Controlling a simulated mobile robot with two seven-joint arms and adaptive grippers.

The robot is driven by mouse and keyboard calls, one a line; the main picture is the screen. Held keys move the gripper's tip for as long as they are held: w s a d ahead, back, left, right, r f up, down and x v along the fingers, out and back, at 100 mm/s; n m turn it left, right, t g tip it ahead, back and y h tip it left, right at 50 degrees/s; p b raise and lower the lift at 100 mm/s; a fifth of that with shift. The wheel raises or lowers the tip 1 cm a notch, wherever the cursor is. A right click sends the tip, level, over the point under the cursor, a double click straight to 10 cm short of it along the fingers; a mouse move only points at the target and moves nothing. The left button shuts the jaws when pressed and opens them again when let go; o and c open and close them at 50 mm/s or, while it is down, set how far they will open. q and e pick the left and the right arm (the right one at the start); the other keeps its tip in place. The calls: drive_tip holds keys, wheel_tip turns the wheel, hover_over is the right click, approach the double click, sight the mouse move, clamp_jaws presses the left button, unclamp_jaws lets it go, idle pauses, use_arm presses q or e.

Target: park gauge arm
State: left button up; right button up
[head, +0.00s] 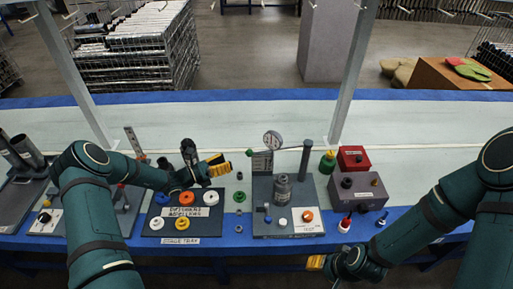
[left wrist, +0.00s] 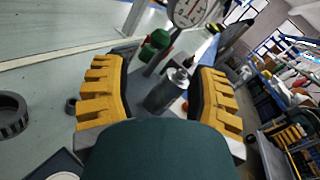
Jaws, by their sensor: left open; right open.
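My right gripper (head: 317,263) is open at the table's front edge, right of the station.
A dark tray (head: 203,228) with coloured rings lies under my left forearm. A dark post (head: 306,158) rises at the station's back right. A green bottle (head: 328,162), a red box (head: 353,157) and a grey box (head: 358,190) stand right of it. The table's back strip is clear.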

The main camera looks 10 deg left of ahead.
sight(252, 151)
use_arm(q)
drive_tip(key=x, duration=1.2)
drive_tip(key=shift+d+f+b, duration=0.1)
drive_tip(key=shift+d+b, duration=0.05)
drive_tip(key=shift+b, duration=0.15)
clamp_jaws()
